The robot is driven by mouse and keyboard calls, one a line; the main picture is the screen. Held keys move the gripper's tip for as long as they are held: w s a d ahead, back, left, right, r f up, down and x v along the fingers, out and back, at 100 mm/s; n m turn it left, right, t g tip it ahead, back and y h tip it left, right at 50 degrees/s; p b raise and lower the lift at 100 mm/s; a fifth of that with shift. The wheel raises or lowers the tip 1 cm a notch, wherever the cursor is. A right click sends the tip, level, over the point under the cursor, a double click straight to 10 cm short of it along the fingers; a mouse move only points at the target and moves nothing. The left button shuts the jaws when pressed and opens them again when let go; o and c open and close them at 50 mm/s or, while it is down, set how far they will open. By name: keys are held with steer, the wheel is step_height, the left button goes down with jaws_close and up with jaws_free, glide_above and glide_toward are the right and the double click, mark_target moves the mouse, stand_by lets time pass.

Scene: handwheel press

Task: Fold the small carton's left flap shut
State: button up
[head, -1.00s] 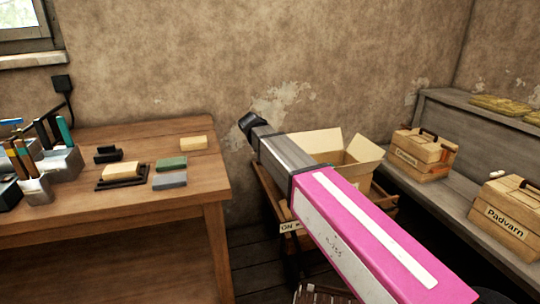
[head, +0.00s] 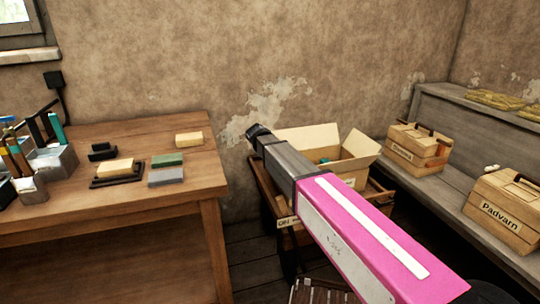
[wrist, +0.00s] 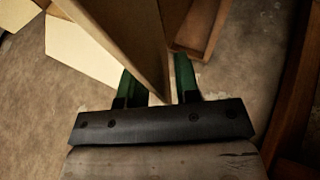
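The small carton (head: 352,181) stands open in the middle of the head view, with its back flap (head: 305,138) and right flap (head: 361,144) raised. Its left side is hidden behind my arm. In the wrist view, my gripper (wrist: 157,82) has its two green fingers apart, on either side of a tan cardboard panel (wrist: 138,32). The panel's lower corner reaches down between the fingers, with a gap at the right finger. I cannot tell for certain which flap this panel is. In the head view my fingers are hidden behind the arm.
The carton rests on a low wooden stand (head: 288,222). A workbench (head: 110,210) with small blocks stands at left. A grey bench (head: 425,200) with wooden boxes (head: 418,150) runs along the right. A small teal thing (head: 323,160) shows inside the carton.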

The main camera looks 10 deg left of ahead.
jaws_close()
steer(key=shift+d+r, duration=0.1)
steer(key=shift+d, duration=0.05)
